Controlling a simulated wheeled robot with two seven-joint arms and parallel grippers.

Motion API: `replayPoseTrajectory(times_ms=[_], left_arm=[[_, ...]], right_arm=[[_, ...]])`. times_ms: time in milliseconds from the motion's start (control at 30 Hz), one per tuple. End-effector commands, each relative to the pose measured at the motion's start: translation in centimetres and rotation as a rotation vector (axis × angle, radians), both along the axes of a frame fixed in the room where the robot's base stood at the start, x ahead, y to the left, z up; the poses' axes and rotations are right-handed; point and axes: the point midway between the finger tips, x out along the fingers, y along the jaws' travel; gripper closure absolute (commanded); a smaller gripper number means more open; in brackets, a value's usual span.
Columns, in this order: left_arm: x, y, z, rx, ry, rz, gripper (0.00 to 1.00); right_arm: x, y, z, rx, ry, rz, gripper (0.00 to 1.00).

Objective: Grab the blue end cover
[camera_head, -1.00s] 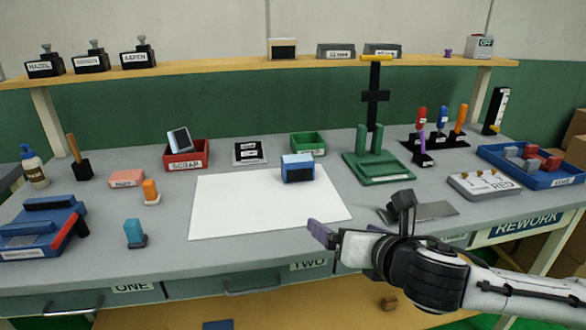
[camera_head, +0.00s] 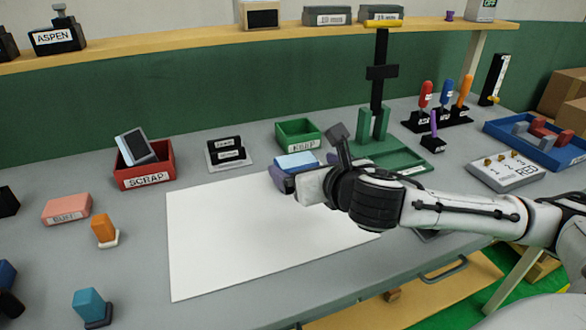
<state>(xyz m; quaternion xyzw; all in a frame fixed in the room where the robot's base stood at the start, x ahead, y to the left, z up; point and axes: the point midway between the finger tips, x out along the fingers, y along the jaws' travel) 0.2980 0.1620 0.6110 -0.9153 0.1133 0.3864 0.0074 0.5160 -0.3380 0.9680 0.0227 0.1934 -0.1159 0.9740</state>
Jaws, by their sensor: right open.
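A blue block-shaped piece (camera_head: 296,161), likely the blue end cover, sits on the far right part of the white sheet (camera_head: 225,240). In the earlier view it shows a dark front face; now my right gripper hides much of its front and right side. My right gripper (camera_head: 309,158) reaches in from the right, open, with its fingers at the piece. I cannot tell whether they touch it.
A green bin (camera_head: 299,134) stands behind the piece and a green stand (camera_head: 378,125) to its right. A red SCRAP bin (camera_head: 146,176) is at the left. A blue piece on a dark base (camera_head: 90,306) stands at front left. Most of the white sheet is clear.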

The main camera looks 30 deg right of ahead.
Motion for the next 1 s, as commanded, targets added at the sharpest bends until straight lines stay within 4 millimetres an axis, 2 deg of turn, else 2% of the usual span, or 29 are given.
replayPoseTrajectory(times_ms=[233,500,767,800,867,1000], left_arm=[[-0.3,-0.2,-0.3,-0.002,0.005,-0.003,0.69],[-0.1,-0.3,-0.4,-0.002,0.002,-0.005,0.69],[0.6,-0.3,0.1,-0.003,-0.012,-0.005,0.69],[0.6,-0.3,0.1,-0.004,-0.013,-0.005,0.69],[0.6,-0.3,0.1,-0.004,-0.013,-0.005,0.69],[0.6,-0.3,0.1,-0.004,-0.013,-0.005,0.69]], right_arm=[[1.9,-0.5,-1.0,0.002,-0.001,0.0,0.08],[5.1,-1.4,-2.6,0.002,0.0,-0.001,0.08],[5.5,-1.4,-2.8,0.001,0.0,0.002,0.08],[5.5,-1.4,-2.8,0.001,0.0,0.002,0.09],[5.5,-1.4,-2.8,0.001,0.0,0.002,0.2],[5.5,-1.4,-2.8,0.001,0.0,0.002,0.43]])
